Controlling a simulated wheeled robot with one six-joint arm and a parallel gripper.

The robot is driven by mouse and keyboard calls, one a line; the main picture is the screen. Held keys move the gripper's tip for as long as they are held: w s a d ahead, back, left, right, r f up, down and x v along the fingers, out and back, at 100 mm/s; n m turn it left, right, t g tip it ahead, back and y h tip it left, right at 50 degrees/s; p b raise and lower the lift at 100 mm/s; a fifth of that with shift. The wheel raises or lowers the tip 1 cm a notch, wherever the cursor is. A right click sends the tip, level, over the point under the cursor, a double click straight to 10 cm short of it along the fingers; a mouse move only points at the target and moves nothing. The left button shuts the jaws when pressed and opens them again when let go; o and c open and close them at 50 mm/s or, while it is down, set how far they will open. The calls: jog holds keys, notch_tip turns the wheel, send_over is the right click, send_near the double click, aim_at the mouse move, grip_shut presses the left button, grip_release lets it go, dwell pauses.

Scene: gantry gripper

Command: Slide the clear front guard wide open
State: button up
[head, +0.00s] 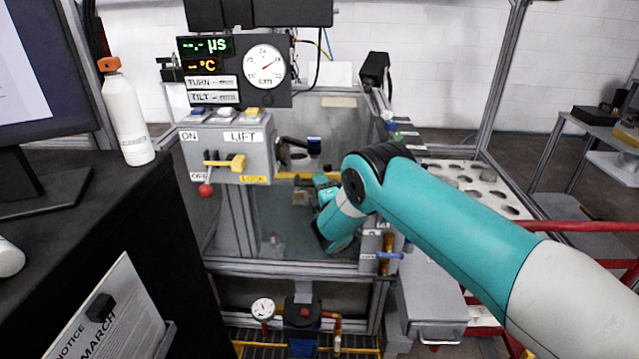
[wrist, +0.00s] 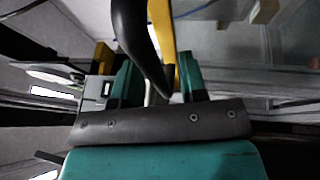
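The clear front guard (head: 280,222) is a see-through pane in the metal frame at the front of the machine, in the middle of the head view. My teal arm reaches in from the right and crosses in front of it. My gripper (head: 322,186) is at the pane, partly hidden by my wrist. In the wrist view its two teal fingers (wrist: 158,82) stand apart. A black curved bar (wrist: 138,40), perhaps a handle, comes down between them. A yellow bar (wrist: 162,35) runs behind it. I cannot tell whether either finger touches the black bar.
A grey switch box (head: 228,148) with a yellow lever and LIFT and LOCK labels is left of my gripper. A display and dial (head: 235,72) sit above it. A black desk with a white bottle (head: 126,115) is at left. A red rail (head: 590,227) is at right.

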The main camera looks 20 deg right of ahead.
grip_shut()
dwell(0.3)
jog(key=b, duration=3)
send_near(315, 252)
jog(key=x, duration=0.5)
jog(key=shift+f, duration=0.15)
grip_release()
